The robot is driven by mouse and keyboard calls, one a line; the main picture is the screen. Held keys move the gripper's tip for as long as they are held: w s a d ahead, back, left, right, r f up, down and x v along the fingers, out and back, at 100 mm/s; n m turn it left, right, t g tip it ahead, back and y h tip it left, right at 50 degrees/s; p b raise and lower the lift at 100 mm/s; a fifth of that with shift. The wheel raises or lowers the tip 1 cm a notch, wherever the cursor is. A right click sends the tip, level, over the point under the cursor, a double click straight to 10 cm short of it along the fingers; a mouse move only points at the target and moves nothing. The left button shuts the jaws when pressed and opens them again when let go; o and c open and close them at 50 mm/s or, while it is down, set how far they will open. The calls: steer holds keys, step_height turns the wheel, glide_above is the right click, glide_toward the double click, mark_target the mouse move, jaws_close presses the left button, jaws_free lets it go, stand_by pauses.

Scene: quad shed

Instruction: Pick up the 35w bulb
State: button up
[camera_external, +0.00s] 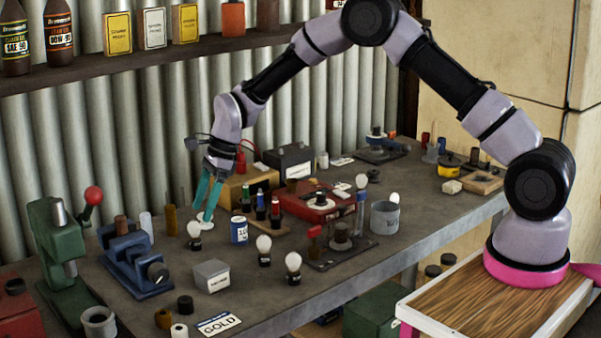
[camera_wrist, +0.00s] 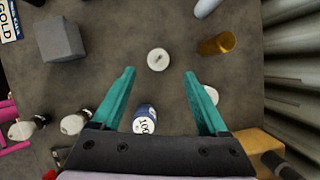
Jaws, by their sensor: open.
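Several white bulbs with dark bases stand on the bench, and I cannot read a 35w mark on any. One bulb (camera_external: 194,229) stands upright just left of my gripper (camera_external: 207,213). In the wrist view I take the round white top (camera_wrist: 158,60) to be this bulb from above, just past and between the fingertips of my gripper (camera_wrist: 159,74). The teal fingers are apart with nothing held. Two more bulbs, a middle one (camera_external: 264,244) and a front one (camera_external: 293,262), stand to the right. Further bulbs are behind, one (camera_external: 361,181) on a stand.
A blue can (camera_external: 239,230) stands close to the right of my gripper; it also shows between the fingers (camera_wrist: 145,116). A grey box (camera_external: 211,276), yellow-brown cylinder (camera_external: 171,220) and blue vise (camera_external: 135,263) stand nearby. A GOLD card (camera_external: 217,324) lies at the front edge.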

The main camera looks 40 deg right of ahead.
mark_target(195, 230)
steer(key=x, duration=0.6)
steer(key=shift+a+f, duration=0.3)
steer(key=shift+a, duration=0.1)
jaws_close()
